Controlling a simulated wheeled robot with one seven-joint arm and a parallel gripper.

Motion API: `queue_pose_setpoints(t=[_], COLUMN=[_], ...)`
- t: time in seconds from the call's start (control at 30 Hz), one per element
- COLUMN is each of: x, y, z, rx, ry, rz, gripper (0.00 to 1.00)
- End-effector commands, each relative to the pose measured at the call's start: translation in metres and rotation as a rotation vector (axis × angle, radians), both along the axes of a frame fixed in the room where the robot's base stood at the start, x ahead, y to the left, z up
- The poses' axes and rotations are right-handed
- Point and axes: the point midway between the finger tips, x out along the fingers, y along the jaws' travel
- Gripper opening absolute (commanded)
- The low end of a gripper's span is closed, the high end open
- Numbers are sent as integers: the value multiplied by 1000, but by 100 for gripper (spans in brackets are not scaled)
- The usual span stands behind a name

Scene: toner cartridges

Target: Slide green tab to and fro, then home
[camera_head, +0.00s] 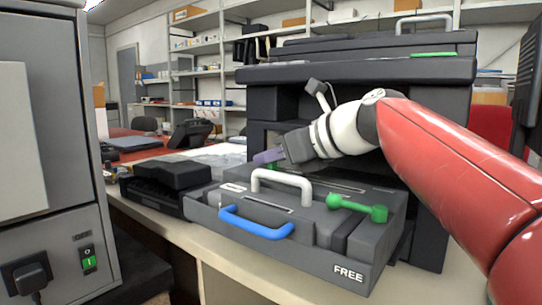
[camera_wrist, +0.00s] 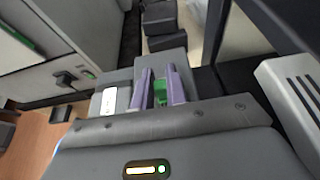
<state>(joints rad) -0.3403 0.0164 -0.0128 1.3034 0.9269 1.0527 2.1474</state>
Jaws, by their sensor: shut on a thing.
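My gripper (camera_head: 268,157) has purple fingers and reaches over the back left of the dark grey cartridge unit (camera_head: 300,238). A little green shows just below the fingertips in the head view. In the wrist view the fingers of my gripper (camera_wrist: 159,88) are closed around the green tab (camera_wrist: 160,93), which shows between them. The tab's lower part and its track are hidden. The cartridge unit also carries a white handle (camera_head: 282,180), a blue handle (camera_head: 256,226) and a separate green lever (camera_head: 357,207). Its front corner reads "FREE".
A large dark printer (camera_head: 360,75) stands close behind the unit, with its front open. A black box-like thing (camera_head: 165,180) sits on the bench to the left. A grey cabinet (camera_head: 45,120) stands at the far left. Bare bench (camera_head: 190,232) shows in front.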

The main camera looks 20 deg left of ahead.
Motion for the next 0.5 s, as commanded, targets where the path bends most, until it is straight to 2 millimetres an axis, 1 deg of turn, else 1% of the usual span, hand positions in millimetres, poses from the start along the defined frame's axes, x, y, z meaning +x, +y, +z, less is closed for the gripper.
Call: queue_pose_setpoints(t=[0.17,0.27,0.5], x=[-8,-17,-41], y=[-21,-42,-99], z=[1,1,2], rx=[0,0,0], ry=[0,0,1], rz=[-4,-5,-5], gripper=[0,0,0])
